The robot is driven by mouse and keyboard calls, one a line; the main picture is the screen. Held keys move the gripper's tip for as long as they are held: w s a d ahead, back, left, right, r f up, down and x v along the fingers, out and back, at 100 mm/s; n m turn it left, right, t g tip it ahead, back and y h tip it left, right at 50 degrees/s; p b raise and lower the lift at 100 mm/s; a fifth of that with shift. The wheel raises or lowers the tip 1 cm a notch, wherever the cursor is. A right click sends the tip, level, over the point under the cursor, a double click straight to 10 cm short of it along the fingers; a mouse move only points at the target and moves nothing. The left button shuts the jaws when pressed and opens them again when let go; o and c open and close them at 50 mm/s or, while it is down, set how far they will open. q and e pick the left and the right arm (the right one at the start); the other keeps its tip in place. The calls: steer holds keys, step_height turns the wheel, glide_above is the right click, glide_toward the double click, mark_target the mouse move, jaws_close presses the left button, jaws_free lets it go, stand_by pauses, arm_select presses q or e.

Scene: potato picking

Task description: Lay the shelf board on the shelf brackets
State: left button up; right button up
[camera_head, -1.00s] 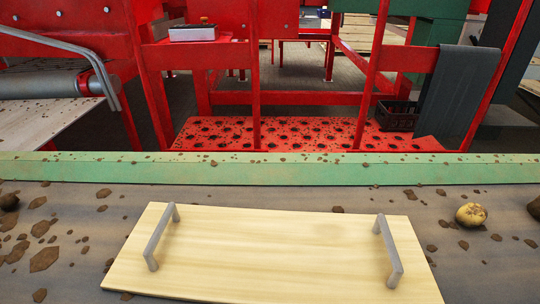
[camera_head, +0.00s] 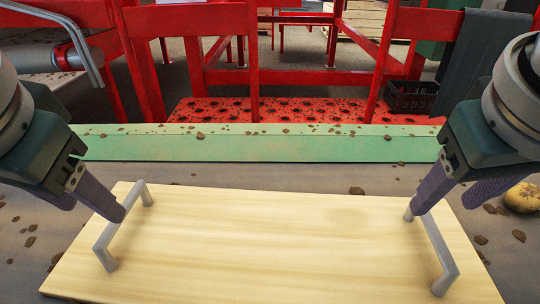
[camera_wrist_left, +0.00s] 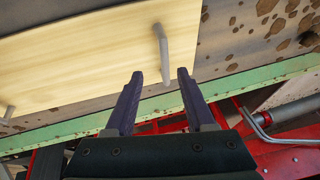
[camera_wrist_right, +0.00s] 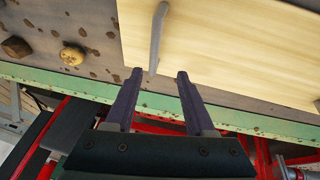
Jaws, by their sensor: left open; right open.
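The shelf board (camera_head: 270,245) is a pale wooden board lying flat on the grey, dirt-speckled belt. It has a grey bar handle near each end: the left handle (camera_head: 119,228) and the right handle (camera_head: 436,252). My left gripper (camera_head: 98,208) is open near the far end of the left handle; in the left wrist view this handle (camera_wrist_left: 162,55) shows just beyond the fingertips. My right gripper (camera_head: 445,205) is open near the far end of the right handle; in the right wrist view that handle (camera_wrist_right: 156,40) lies ahead of the fingers. No shelf brackets can be made out.
A green rail (camera_head: 270,148) runs along the belt's far edge, with red machine framing (camera_head: 300,75) behind it. A potato (camera_head: 522,197) lies on the belt to the right of the board. Dirt clods are scattered around.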

mark_target(172, 244)
arm_select(q)
steer(key=shift+w+a, duration=0.3)
arm_select(e)
steer(key=shift+w+d+r, duration=0.15)
steer(key=shift+w+d, duration=0.15)
steer(key=shift+d, duration=0.15)
arm_select(q)
steer(key=x, duration=0.9)
steer(key=shift+w+a+f, duration=0.15)
steer(key=shift+w+f, duration=0.05)
steer(key=shift+f, duration=0.15)
arm_select(e)
steer(key=x, duration=1)
arm_select(q)
jaws_close()
arm_select(e)
jaws_close()
arm_select(q)
steer(key=shift+r, duration=0.1)
arm_select(e)
steer(key=shift+r, duration=0.1)
